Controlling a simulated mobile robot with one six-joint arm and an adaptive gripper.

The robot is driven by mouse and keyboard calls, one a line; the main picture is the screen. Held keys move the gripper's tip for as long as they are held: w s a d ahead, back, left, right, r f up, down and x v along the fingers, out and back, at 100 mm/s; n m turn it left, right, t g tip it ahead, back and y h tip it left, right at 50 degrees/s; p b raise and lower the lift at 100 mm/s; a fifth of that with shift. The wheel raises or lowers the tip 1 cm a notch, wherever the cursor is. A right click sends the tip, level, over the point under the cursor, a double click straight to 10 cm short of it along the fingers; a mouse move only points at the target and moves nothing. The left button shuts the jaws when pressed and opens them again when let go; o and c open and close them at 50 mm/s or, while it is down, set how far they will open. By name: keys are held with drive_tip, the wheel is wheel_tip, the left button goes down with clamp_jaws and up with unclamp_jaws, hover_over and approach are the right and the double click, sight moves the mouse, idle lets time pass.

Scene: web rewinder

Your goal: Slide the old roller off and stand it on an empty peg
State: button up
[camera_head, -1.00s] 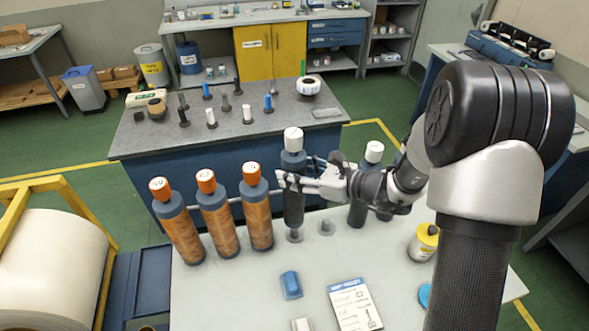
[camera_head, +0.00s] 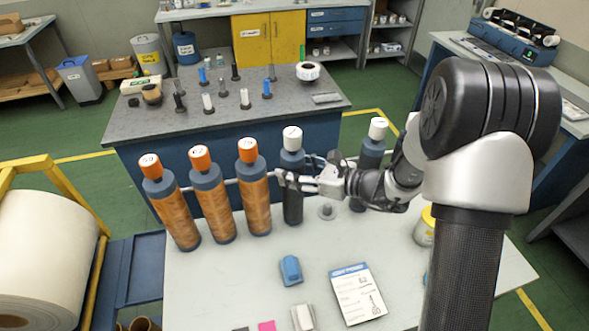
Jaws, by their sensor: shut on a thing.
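My gripper (camera_head: 296,184) is shut around a dark roller (camera_head: 292,207) with a white cap. The roller is upright in the row on the pale table, its lower end at or close to the tabletop. No peg shows beneath it; I cannot tell if it is fully seated. A bare peg (camera_head: 327,211) stands just to its right. Another dark white-capped roller (camera_head: 371,155) stands farther right, partly behind my arm. Three brown rollers with orange caps, the nearest to my gripper being this one (camera_head: 254,200), stand to the left.
A blue block (camera_head: 290,270) and a printed card (camera_head: 357,294) lie on the table's front half. A yellow-lidded pot (camera_head: 425,227) is partly hidden by my arm. A grey bench (camera_head: 225,120) with small upright pieces stands behind. A large white roll (camera_head: 40,255) is at left.

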drive_tip(key=shift+r, duration=0.1)
drive_tip(key=o, duration=1.3)
drive_tip(key=v, duration=1.2)
